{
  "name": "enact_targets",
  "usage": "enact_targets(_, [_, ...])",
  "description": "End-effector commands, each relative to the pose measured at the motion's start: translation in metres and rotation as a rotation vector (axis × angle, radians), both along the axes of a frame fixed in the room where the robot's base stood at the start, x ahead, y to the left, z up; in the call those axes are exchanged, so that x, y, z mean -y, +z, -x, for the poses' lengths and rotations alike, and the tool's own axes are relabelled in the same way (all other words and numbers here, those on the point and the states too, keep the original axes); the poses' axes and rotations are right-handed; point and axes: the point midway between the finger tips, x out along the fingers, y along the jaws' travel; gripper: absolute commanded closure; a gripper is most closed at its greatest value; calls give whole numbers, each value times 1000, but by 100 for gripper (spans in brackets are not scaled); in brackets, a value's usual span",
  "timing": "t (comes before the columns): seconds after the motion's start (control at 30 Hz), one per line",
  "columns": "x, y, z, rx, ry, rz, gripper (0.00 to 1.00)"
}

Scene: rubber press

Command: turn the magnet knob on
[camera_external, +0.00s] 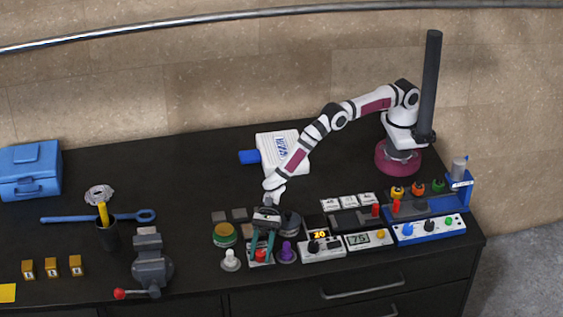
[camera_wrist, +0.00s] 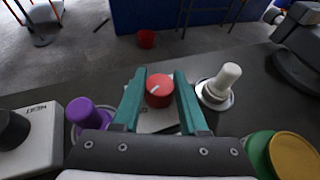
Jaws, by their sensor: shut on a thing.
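A red round knob (camera_wrist: 160,90) with a white pointer mark sits on a small white base (camera_wrist: 158,121) in the wrist view. I take it to be the magnet knob, though no label is readable. The knob also shows low between the fingers in the external view (camera_external: 261,256). My gripper (camera_wrist: 159,84) has its teal fingers on either side of the knob, shut on it. In the external view my gripper (camera_external: 262,252) reaches down to the knob at the front of the bench. The base is partly hidden by the gripper.
A purple knob (camera_wrist: 90,114) and a white-topped knob (camera_wrist: 222,86) stand close on either side. A green and yellow button (camera_external: 225,234) is nearby. White control boxes (camera_external: 322,250) stand to the right. A vise (camera_external: 150,265) stands left.

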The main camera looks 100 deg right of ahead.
Motion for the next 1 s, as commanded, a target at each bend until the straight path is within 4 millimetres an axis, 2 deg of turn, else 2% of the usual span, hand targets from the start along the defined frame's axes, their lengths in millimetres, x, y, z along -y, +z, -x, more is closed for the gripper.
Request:
enact_targets(0.17, [-1, 1, 0, 1, -11, -2, 100])
enact_targets(0.4, [-1, 1, 0, 0, -131, -2, 100])
enact_targets(0.67, [-1, 1, 0, 2, -135, -2, 100])
enact_targets(0.7, [-1, 0, 0, 1, -135, -1, 50])
enact_targets(0.83, [0, 0, 0, 1, -135, -1, 28])
enact_targets(1.0, [0, 0, 0, 0, -135, -1, 28])
